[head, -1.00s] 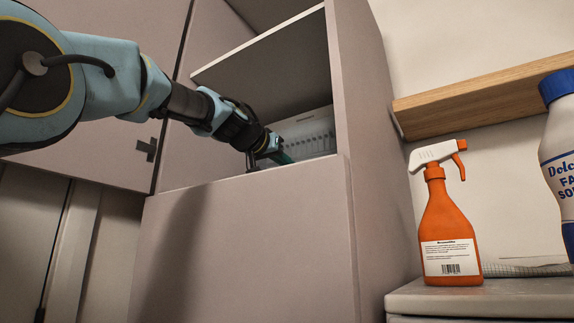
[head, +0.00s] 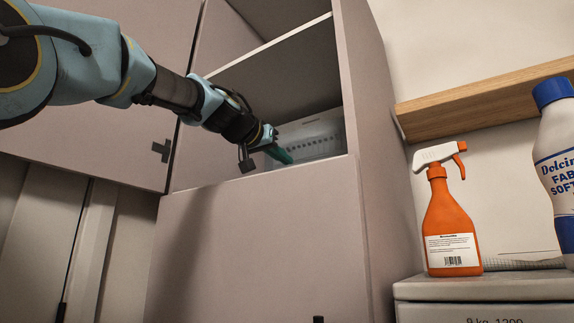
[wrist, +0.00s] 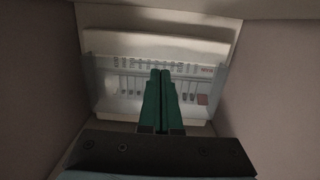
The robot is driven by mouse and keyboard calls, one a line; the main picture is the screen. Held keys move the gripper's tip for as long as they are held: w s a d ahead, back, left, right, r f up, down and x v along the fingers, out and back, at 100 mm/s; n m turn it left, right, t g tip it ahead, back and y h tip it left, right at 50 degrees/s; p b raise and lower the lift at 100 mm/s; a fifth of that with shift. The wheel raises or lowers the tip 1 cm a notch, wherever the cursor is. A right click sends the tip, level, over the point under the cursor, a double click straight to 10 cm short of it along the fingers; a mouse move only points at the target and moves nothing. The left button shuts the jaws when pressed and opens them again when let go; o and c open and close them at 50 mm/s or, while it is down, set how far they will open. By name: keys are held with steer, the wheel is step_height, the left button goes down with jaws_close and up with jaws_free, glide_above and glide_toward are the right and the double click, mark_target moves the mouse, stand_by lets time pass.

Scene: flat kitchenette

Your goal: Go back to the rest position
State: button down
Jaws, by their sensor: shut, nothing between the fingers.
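My gripper (head: 283,154) reaches from the left into the open upper compartment of the tall cabinet (head: 262,240). Its green fingers are together with nothing between them, and they also show in the wrist view (wrist: 161,75).
Compartment walls lie close on both sides of my gripper, with a shelf (head: 280,52) above. An orange spray bottle (head: 450,222) and a white bottle with a blue cap (head: 560,165) stand on a white appliance (head: 480,288) at right. A wooden shelf (head: 480,108) is on the wall.

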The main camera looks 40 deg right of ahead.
steer(key=b+v, duration=0.1)
steer(key=v, duration=0.3)
steer(key=b+v, duration=0.1)
steer(key=v, duration=0.2)
steer(key=shift+a+f, duration=0.2)
steer(key=shift+a, duration=0.25)
